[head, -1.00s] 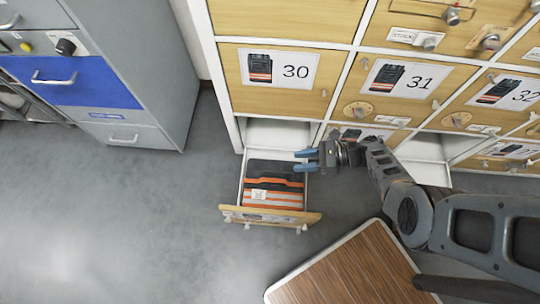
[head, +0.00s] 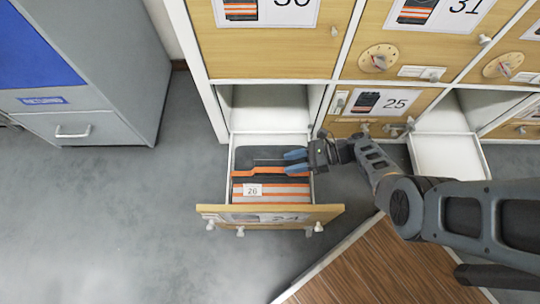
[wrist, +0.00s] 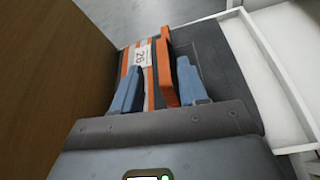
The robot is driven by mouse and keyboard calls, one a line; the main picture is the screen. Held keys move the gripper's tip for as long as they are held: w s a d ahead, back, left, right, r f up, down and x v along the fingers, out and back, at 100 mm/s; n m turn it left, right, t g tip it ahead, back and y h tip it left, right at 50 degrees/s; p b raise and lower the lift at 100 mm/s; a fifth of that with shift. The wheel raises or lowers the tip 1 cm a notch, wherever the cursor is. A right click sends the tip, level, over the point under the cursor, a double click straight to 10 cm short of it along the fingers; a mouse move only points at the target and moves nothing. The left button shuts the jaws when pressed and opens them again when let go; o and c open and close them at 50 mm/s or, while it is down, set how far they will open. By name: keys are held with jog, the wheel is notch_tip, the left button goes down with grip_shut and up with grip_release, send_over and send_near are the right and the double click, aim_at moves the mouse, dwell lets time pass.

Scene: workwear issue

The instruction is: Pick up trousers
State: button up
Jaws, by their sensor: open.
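Folded dark grey trousers with orange and pale stripes (head: 270,190) lie in an open drawer (head: 225,200) low in the locker wall. A white tag reading 26 is on them. In the wrist view the trousers (wrist: 166,75) show between and beyond my fingers, with an orange edge standing up near the right finger. My gripper (head: 296,161) is open, its two blue fingers pointing left over the drawer's right part. The wrist view shows my gripper (wrist: 157,85) with the fingers apart on either side of the striped part. I cannot tell whether they touch the cloth.
The drawer's wooden front (head: 270,215) faces the aisle. Numbered lockers (head: 270,45) rise behind it, and a second open compartment (head: 447,160) is at the right. A wooden-topped surface (head: 390,265) stands at lower right. A grey cabinet (head: 85,80) is at left; the floor between is clear.

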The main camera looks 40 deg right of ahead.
aim_at(270, 169)
notch_tip(270, 169, down, 2)
jog(key=shift+f+b, duration=0.1)
jog(key=shift+b, duration=0.4)
jog(key=shift+w+a+f, duration=0.1)
jog(key=shift+a, duration=0.05)
jog(key=b+x, duration=0.3)
jog(key=x, duration=0.3)
jog(key=shift+a+f, duration=0.1)
jog(key=shift+a, duration=0.2)
jog(key=shift+w+a, duration=0.25)
jog(key=shift+a, duration=0.1)
grip_shut()
dwell(0.4)
